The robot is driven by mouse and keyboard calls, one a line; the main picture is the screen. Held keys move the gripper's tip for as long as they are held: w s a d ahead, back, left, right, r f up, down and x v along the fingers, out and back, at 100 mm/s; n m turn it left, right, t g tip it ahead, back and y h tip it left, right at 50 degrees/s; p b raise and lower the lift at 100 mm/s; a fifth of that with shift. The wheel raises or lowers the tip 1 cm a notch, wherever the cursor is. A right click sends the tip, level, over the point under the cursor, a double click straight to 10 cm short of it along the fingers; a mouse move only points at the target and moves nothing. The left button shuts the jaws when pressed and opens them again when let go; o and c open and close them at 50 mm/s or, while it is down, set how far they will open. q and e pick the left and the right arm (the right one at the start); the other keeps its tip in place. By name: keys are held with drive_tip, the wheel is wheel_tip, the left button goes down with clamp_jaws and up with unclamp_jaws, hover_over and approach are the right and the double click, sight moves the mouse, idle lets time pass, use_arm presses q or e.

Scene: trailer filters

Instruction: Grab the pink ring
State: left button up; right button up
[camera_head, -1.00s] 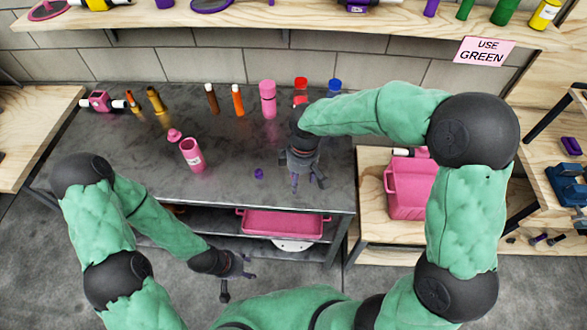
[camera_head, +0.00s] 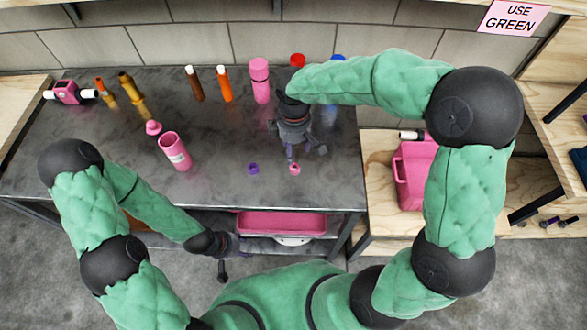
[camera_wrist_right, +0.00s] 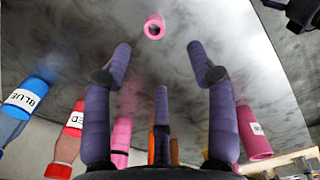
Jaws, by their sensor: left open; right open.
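The pink ring (camera_head: 295,169) lies on the dark grey table, near its front edge. It also shows in the right wrist view (camera_wrist_right: 154,27), at the top, beyond the fingertips. My right gripper (camera_head: 303,154) is above the table, slightly behind the ring in the head view. Its fingers are spread and empty; they also show in the right wrist view (camera_wrist_right: 158,62). My left gripper (camera_head: 222,262) is open, low in front of the table and away from the ring. Part of it is hard to make out against the dark floor.
A purple ring (camera_head: 253,168) lies left of the pink one. An open pink bottle (camera_head: 174,151) and its pink cap (camera_head: 153,127) are further left. Several bottles stand along the back. A pink bin (camera_head: 412,175) is on the right. The table around the rings is clear.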

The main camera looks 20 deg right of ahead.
drive_tip(key=f, duration=0.1)
drive_tip(key=b, duration=0.2)
hover_over(295, 167)
drive_tip(key=f, duration=0.5)
drive_tip(key=shift+s+a+f, duration=0.25)
drive_tip(key=shift+s+f, duration=0.05)
drive_tip(key=shift+f, duration=0.1)
drive_tip(key=f+b, duration=0.2)
drive_tip(key=f, duration=0.1)
drive_tip(key=f+b, duration=0.1)
drive_tip(key=f, duration=0.1)
drive_tip(key=shift+w+d, duration=0.25)
drive_tip(key=shift+w, duration=0.05)
use_arm(q)
wheel_tip(295, 167, down, 6)
drive_tip(key=shift+w+r, duration=0.15)
drive_tip(key=shift+r, duration=0.05)
use_arm(e)
drive_tip(key=c, duration=0.9)
